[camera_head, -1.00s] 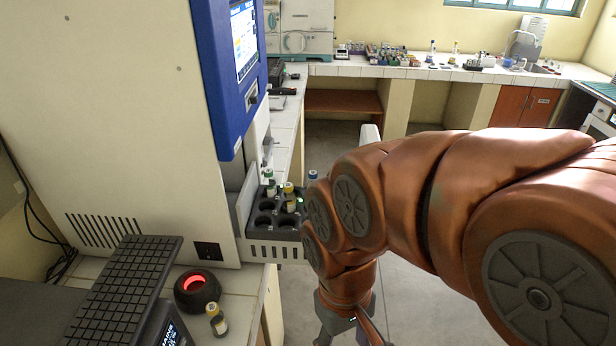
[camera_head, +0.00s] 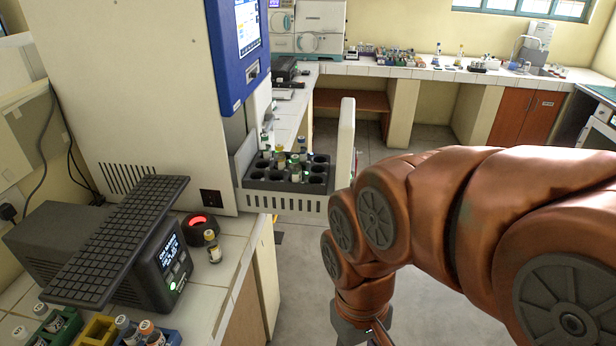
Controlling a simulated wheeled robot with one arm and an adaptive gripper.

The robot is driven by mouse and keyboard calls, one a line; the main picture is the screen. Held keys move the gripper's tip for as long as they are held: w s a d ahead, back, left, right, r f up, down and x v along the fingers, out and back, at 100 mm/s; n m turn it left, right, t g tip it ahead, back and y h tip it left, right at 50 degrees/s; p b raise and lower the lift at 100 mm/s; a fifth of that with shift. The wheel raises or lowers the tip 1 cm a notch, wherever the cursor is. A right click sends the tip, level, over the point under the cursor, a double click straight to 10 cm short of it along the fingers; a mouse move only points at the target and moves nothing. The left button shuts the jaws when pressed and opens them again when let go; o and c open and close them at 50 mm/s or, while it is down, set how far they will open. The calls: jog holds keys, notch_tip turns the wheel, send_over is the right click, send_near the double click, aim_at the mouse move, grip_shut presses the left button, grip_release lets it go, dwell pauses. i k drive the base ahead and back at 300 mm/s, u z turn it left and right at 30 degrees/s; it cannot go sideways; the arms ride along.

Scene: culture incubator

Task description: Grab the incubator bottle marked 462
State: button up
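The incubator's pulled-out drawer (camera_head: 285,202) holds a dark rack (camera_head: 262,184) with several small capped bottles (camera_head: 295,168) and several empty holes. No number on any bottle is readable, so I cannot tell which is 462. One yellow-capped bottle (camera_head: 213,248) stands apart on the tiled counter, its marking also unreadable. My gripper (camera_head: 372,340) shows only in part at the bottom edge, pointing down, right of and in front of the drawer. Its fingertips are cut off by the frame.
The blue incubator panel (camera_head: 237,55) stands above the drawer. A round device with a red glow (camera_head: 201,224), a black box with a display (camera_head: 150,262) and a keyboard (camera_head: 120,240) crowd the left counter. Racks with bottles (camera_head: 145,332) sit at lower left. Open floor (camera_head: 300,290) lies between counter and arm.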

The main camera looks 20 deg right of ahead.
aim_at(302, 148)
jog(key=u, duration=0.3)
jog(key=k, duration=0.2)
jog(key=z, duration=0.95)
jog(key=i, duration=1.25)
jog(key=u, duration=0.65)
